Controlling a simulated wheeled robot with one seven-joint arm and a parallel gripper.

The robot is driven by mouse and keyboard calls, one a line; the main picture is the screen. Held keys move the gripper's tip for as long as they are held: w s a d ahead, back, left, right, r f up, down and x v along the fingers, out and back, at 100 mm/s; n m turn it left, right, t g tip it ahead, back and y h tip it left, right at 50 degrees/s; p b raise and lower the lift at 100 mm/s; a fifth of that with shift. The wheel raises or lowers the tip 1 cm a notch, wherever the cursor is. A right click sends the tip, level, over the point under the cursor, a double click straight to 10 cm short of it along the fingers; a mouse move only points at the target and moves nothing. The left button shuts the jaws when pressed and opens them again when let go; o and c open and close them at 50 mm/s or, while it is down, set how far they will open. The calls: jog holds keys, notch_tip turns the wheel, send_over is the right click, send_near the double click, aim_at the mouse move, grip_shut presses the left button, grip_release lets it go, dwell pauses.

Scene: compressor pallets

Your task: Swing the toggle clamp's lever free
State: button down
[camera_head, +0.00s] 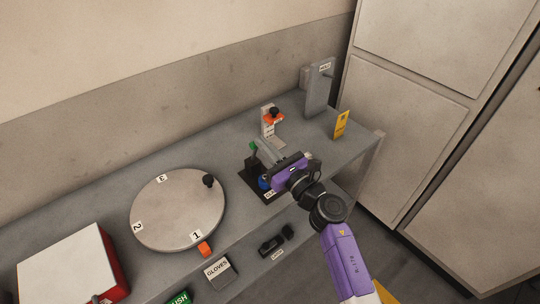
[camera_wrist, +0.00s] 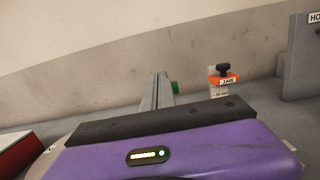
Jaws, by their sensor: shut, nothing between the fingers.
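The toggle clamp stands on the bench on a black base (camera_head: 243,182), mostly behind my gripper. Its green lever grip (camera_head: 253,146) stands upright. The grip also shows in the wrist view (camera_wrist: 175,87), just right of my fingertips. My gripper (camera_head: 262,144), with its purple body, reaches over the clamp. Its grey fingers are shut together and empty, with the tips close beside the green grip; I cannot tell whether they touch it. The fingers also show in the wrist view (camera_wrist: 161,78). A blue part (camera_head: 264,183) shows low at the clamp; the rest is hidden.
Behind the clamp stands an orange-topped post labelled JAW (camera_head: 273,116). A grey upright holder (camera_head: 320,88) and a yellow sign (camera_head: 341,124) stand right of it. A round numbered turntable (camera_head: 178,212) lies left. A red-and-white box (camera_head: 72,265) is at far left.

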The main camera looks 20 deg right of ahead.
jog(key=shift+r+x, duration=0.2)
jog(key=shift+x, duration=0.55)
jog(key=shift+r+x, duration=0.15)
jog(key=shift+x, duration=0.6)
jog(key=shift+s+r, duration=0.1)
dwell(0.3)
